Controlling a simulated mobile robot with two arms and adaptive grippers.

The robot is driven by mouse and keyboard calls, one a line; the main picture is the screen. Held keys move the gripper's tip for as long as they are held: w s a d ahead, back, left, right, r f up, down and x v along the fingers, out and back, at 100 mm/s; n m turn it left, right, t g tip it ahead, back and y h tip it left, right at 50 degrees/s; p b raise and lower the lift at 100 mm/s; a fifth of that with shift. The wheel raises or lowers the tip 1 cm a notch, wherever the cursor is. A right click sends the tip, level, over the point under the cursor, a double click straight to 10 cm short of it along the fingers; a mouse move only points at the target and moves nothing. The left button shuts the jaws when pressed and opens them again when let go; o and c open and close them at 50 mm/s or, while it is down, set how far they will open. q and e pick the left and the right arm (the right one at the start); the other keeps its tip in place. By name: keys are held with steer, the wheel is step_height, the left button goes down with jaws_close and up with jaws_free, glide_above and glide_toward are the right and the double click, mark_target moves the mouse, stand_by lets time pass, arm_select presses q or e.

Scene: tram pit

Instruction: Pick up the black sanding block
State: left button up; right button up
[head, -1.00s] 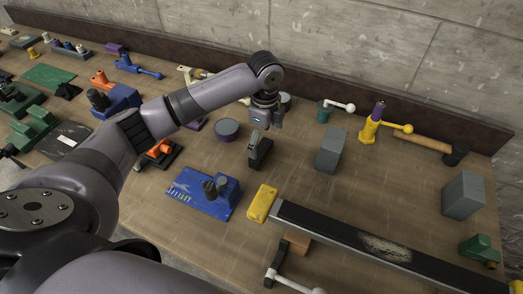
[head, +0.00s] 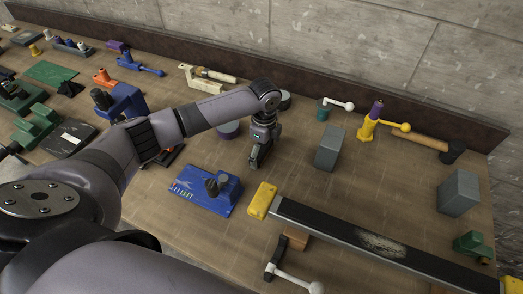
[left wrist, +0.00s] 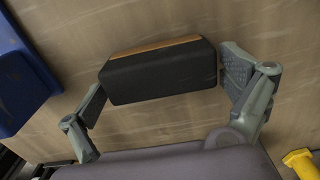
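The black sanding block (left wrist: 160,75) lies on the wooden bench, with an orange-brown strip along its far edge in the left wrist view. My left gripper (head: 261,155) is over it in the head view and hides most of it. In the left wrist view my left gripper's fingers (left wrist: 162,90) are open, one at each end of the block. The left finger is very close to the block's left end; I cannot tell if it touches. A narrow gap shows at the right end. My right gripper is not in view.
A grey block (head: 329,148) is to the right. A long dark bar with a yellow end (head: 262,200) lies in front. Bare bench lies between them.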

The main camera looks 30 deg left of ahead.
mark_target(264, 148)
arm_select(q)
steer(key=c, duration=0.9)
steer(key=shift+r, duration=0.1)
step_height(264, 148, up, 20)
steer(key=b, duration=0.3)
steer(key=o, duration=0.7)
steer(key=shift+c, duration=0.2)
steer(key=c, duration=0.5)
